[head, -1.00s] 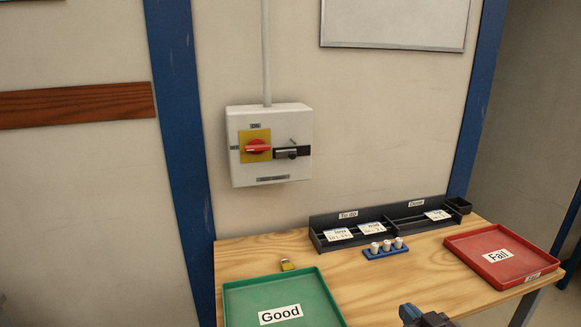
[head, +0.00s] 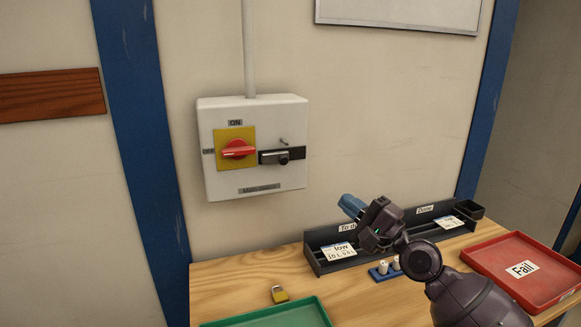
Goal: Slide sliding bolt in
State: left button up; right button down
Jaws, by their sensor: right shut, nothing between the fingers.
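The sliding bolt (head: 274,157) is a small dark bar with a round knob, on the right of the front of a white switch box (head: 255,180) on the wall. It lies level beside the red rotary handle (head: 238,150) on its yellow plate. My right gripper (head: 350,206) has blue fingers, shut and empty. It is below and to the right of the box, apart from it, above the back of the bench. My left gripper is not in view.
A yellow padlock (head: 279,294) lies on the wooden bench (head: 235,283). A dark rack (head: 318,262) with labelled cards stands behind a blue holder (head: 378,274) of white pieces, partly hidden by my arm. The green tray (head: 290,315) and red tray (head: 500,262) are in front.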

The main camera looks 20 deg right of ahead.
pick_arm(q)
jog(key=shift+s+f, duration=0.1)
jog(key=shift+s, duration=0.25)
pick_arm(e)
jog(key=shift+s+m, duration=0.1)
jog(key=shift+m, duration=0.5)
jog(key=shift+r, duration=0.1)
jog(key=p, duration=0.2)
send_near(277, 159)
jog(key=w+d, duration=0.2)
jog(key=w, duration=0.2)
pick_arm(q)
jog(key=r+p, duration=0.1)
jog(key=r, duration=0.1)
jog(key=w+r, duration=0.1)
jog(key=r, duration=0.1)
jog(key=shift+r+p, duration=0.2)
jog(key=shift+p, duration=0.2)
pick_arm(e)
jog(key=a, duration=0.1)
jog(key=a+r, duration=0.1)
jog(key=shift+w+a+r, duration=0.2)
jog(key=shift+a+r, duration=0.15)
jog(key=shift+a, duration=0.05)
